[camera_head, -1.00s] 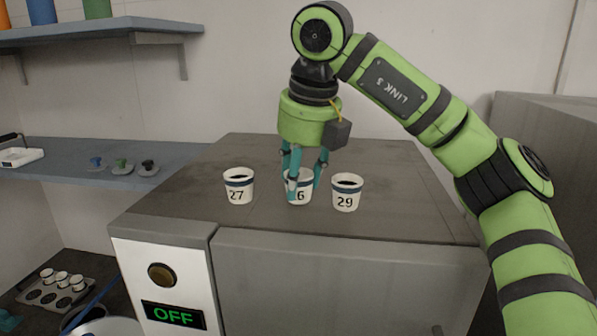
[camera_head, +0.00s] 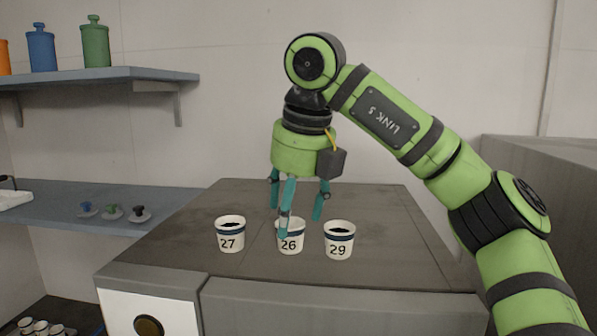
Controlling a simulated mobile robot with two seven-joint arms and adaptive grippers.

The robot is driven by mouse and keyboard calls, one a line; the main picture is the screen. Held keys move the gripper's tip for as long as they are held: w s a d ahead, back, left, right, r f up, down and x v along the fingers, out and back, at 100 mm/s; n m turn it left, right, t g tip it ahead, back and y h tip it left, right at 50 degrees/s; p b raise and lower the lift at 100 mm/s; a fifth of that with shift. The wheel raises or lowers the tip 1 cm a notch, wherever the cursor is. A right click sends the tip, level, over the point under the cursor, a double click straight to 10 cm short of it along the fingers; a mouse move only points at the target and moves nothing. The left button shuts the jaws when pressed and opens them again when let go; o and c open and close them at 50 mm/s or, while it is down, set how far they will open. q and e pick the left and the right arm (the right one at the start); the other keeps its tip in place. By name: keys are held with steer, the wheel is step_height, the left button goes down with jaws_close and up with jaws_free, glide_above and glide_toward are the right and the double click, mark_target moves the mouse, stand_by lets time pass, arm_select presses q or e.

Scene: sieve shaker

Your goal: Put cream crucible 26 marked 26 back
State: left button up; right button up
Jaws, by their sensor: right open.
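Cream crucible 26 (camera_head: 291,243) stands upright on the grey cabinet top, between crucible 27 (camera_head: 230,233) on its left and crucible 29 (camera_head: 339,239) on its right. It has a dark blue band and the number 26 on its front. My right gripper (camera_head: 298,222) points down above crucible 26, with its teal fingers spread open. One finger passes in front of the crucible's rim and hides part of it. My left gripper is not in view.
The grey cabinet top (camera_head: 380,205) has free room behind the crucibles. A tray with several small cups (camera_head: 42,328) is partly cut off at the lower left. Wall shelves (camera_head: 150,208) hold small knobbed items and coloured bottles (camera_head: 95,45).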

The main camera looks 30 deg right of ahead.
steer(key=v, duration=0.9)
steer(key=shift+r, duration=0.15)
steer(key=shift+s, duration=0.1)
